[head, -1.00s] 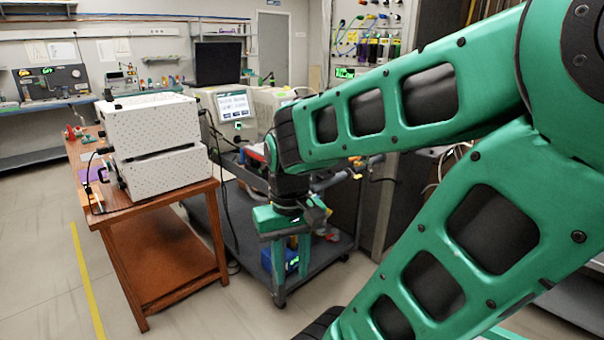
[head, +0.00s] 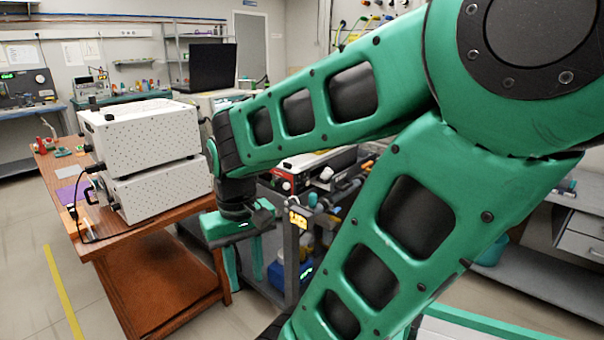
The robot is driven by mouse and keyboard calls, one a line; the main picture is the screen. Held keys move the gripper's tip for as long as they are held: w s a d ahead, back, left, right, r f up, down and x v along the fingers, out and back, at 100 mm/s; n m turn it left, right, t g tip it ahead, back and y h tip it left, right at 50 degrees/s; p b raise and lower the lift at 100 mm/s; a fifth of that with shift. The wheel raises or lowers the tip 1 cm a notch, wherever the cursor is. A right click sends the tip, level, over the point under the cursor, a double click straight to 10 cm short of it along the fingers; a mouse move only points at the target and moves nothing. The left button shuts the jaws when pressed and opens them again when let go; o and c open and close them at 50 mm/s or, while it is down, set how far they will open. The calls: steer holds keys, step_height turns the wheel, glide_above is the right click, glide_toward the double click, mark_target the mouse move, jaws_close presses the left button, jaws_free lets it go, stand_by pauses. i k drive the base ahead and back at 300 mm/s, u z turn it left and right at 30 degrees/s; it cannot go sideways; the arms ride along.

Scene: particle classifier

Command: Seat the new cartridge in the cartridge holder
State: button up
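I cannot make out the new cartridge or the cartridge holder in the head view. My gripper (head: 245,270) hangs fingers-down beside the right edge of the wooden table, in front of the cart. Its two green fingers are apart, with nothing visible between them. My green arm covers much of the middle and right of the view, so things behind it are hidden.
Two stacked white perforated boxes (head: 150,135) stand on the wooden table (head: 150,226). A purple sheet (head: 72,193) and small items lie on its left side. A dark cart (head: 190,228) with equipment stands to the right. The floor at left is clear.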

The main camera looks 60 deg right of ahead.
mark_target(325, 180)
steer(key=z, duration=0.3)
steer(key=i, duration=1.1)
steer(key=z, duration=1.15)
steer(key=i, duration=0.65)
steer(key=z, duration=0.4)
